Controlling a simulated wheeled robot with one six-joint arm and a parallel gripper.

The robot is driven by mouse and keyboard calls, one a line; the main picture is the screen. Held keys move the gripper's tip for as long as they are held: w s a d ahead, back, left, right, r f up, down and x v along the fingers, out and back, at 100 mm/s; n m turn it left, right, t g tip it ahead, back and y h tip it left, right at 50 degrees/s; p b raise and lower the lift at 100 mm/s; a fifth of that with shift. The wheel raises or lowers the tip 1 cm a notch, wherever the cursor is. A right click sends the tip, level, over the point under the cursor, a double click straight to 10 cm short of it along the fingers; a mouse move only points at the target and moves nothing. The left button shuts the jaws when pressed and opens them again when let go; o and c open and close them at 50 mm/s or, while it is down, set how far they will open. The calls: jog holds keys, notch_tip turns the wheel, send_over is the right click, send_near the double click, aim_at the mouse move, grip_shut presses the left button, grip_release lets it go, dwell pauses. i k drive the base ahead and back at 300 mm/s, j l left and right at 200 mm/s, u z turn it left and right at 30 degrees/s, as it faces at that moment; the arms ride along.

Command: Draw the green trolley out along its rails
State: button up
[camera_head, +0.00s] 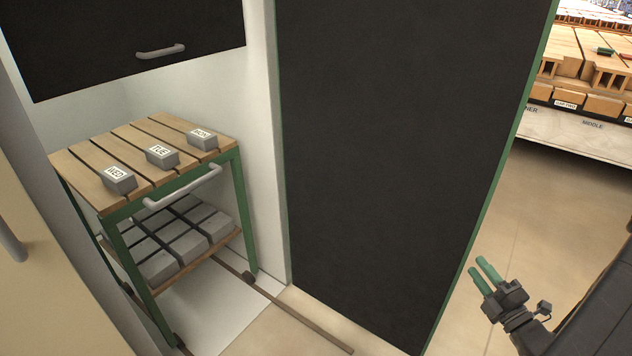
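The green trolley (123,239) stands inside a white-walled bay at the left. It has a green frame, a slatted wooden top and a grey handle (182,187) across its front edge. Grey blocks marked WED (118,179), TUE (162,156) and MON (202,139) sit on the top. Several grey bricks (187,237) lie on its lower shelf. A rail (298,322) runs out from under the trolley along the floor. My gripper (479,272) is at the lower right, well apart from the trolley. Its two green fingers are apart, with nothing between them.
A large dark door panel (400,150) with green edges stands open between the trolley and my gripper. A dark cabinet front (120,40) with a handle hangs above the trolley. A rack of wooden bricks (590,75) stands at the upper right. Floor (555,205) is clear right of the panel.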

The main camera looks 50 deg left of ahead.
aim_at(166, 238)
jog(key=j+u, duration=0.1)
jog(key=u, duration=0.35)
jog(key=j+u, duration=0.1)
jog(key=u, duration=0.35)
jog(key=j+u, duration=0.1)
jog(key=u, duration=0.35)
jog(key=i+u, duration=0.1)
jog(key=u, duration=0.35)
jog(key=i+j+u, duration=0.1)
jog(key=i+j, duration=0.45)
jog(key=i, duration=0.1)
